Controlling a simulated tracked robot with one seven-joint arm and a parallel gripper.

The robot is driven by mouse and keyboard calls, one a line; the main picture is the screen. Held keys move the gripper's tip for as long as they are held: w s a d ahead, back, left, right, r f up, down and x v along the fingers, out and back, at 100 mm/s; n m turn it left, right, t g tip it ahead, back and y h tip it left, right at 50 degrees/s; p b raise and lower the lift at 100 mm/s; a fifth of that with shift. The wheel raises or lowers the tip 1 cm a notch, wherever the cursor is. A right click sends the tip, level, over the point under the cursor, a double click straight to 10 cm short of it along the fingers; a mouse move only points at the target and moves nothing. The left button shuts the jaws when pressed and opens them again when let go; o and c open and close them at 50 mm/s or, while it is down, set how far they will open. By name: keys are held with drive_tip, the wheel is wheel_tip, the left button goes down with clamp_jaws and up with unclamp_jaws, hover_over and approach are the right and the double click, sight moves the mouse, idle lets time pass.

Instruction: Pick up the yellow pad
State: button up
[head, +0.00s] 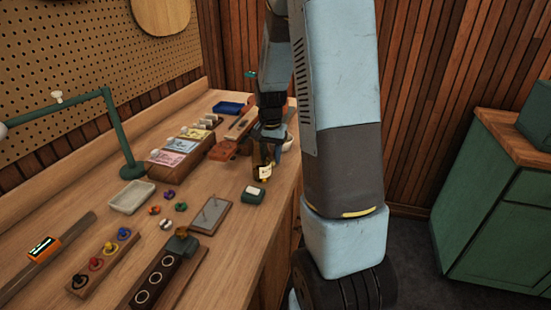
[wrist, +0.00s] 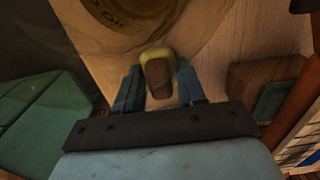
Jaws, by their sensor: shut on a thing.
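The yellow pad (wrist: 157,53) shows in the wrist view as a small piece with a brown top and a yellow edge. It sits between the two blue fingers of my gripper (wrist: 159,80), which is shut on it. Past the pad is a round tan thing with dark lettering (wrist: 133,12), cut off by the top edge. I cannot make out the pad there.
A green cabinet (head: 500,215) stands at the right.

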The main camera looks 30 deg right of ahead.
sight(271, 152)
drive_tip(key=shift+c, duration=0.6)
drive_tip(key=shift+r, duration=0.1)
wheel_tip(271, 152, up, 10)
drive_tip(key=shift+f, duration=0.1)
